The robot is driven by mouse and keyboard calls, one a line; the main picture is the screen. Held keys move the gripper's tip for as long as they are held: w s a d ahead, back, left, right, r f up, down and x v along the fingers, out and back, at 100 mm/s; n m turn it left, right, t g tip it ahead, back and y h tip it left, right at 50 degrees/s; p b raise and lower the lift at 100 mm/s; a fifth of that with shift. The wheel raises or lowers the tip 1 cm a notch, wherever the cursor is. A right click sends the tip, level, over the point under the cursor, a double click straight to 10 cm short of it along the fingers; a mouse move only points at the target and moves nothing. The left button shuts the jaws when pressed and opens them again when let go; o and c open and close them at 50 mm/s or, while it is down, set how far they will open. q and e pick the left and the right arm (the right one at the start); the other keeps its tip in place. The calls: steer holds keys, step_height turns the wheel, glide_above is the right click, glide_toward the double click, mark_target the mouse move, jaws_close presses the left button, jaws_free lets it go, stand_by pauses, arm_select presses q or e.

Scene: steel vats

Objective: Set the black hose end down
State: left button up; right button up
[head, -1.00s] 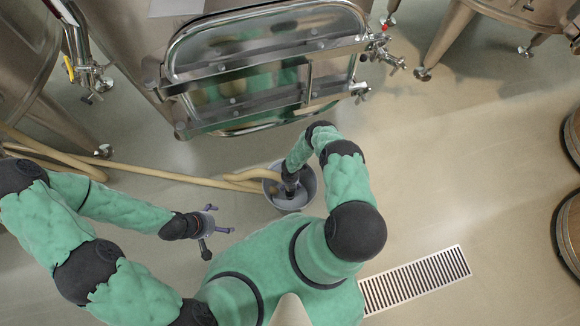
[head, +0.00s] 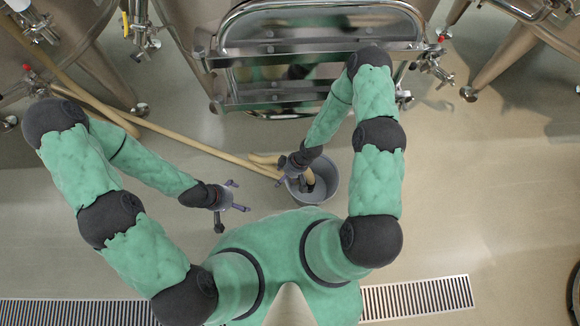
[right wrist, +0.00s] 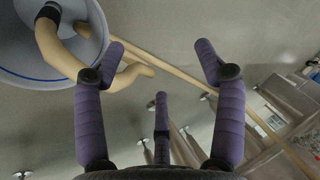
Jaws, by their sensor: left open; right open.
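The tan hose (head: 200,146) runs across the floor from the left and bends over the rim of a grey bucket (head: 329,180). Its black end (head: 308,187) is down inside the bucket. In the right wrist view the hose (right wrist: 57,50) hangs over the rim of the bucket (right wrist: 30,66), and its dark end (right wrist: 48,12) shows at the top edge. My right gripper (head: 287,178) is open and empty, at the bucket's left side in the head view. Its spread fingers (right wrist: 160,50) are clear of the hose end. My left gripper (head: 234,195) is open and empty, left of the bucket.
More vats with valves and legs stand at the back left and right. A floor drain grate (head: 415,297) lies in front. The floor to the right is open.

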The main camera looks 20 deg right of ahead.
steer(key=s+r+m+h, duration=0.1)
steer(key=s+r+m, duration=0.6)
steer(key=r+m, duration=0.2)
step_height(320, 180, up, 2)
steer(key=shift+r, duration=0.2)
stand_by(0.6)
